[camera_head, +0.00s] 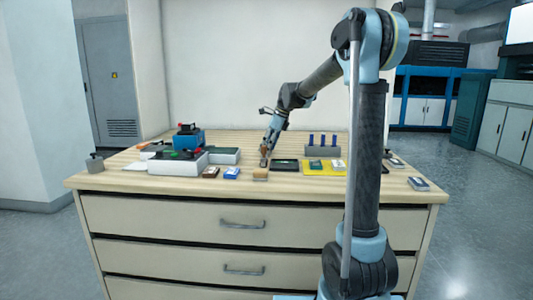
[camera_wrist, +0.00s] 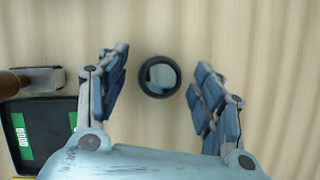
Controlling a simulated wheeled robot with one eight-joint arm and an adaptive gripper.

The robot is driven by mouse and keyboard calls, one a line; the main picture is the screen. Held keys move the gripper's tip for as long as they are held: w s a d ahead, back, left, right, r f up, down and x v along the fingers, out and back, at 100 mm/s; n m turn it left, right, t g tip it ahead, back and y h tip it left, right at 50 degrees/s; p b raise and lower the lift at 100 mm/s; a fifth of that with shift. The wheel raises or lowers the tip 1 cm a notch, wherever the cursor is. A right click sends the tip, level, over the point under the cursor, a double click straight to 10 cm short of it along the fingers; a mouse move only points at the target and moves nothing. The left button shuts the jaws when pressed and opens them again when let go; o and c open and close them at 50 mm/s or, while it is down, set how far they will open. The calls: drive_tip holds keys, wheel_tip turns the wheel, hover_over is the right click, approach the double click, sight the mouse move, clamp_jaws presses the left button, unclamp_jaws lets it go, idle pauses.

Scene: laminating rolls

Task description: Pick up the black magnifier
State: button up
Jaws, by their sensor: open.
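The black magnifier (camera_wrist: 159,76) is a small round black ring with a glassy centre, lying on the pale wooden tabletop in the wrist view. My gripper (camera_wrist: 158,88) is open, with one blue-padded finger on each side of the magnifier and a clear gap to both. Nothing is held between the fingers. In the head view my gripper (camera_head: 265,161) points down near the middle of the table, and I cannot make out the magnifier there.
A black tray (camera_wrist: 45,130) with a green-marked item and a wooden-handled tool (camera_wrist: 30,82) lie left of my fingers. White and blue equipment (camera_head: 180,162) stands left on the table (camera_head: 330,188). A yellow mat (camera_head: 318,168) and a grey holder (camera_head: 322,151) with blue pieces stand right.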

drive_tip(key=shift+f, duration=0.2)
drive_tip(key=c, duration=1.1)
drive_tip(key=shift+a+r, duration=0.1)
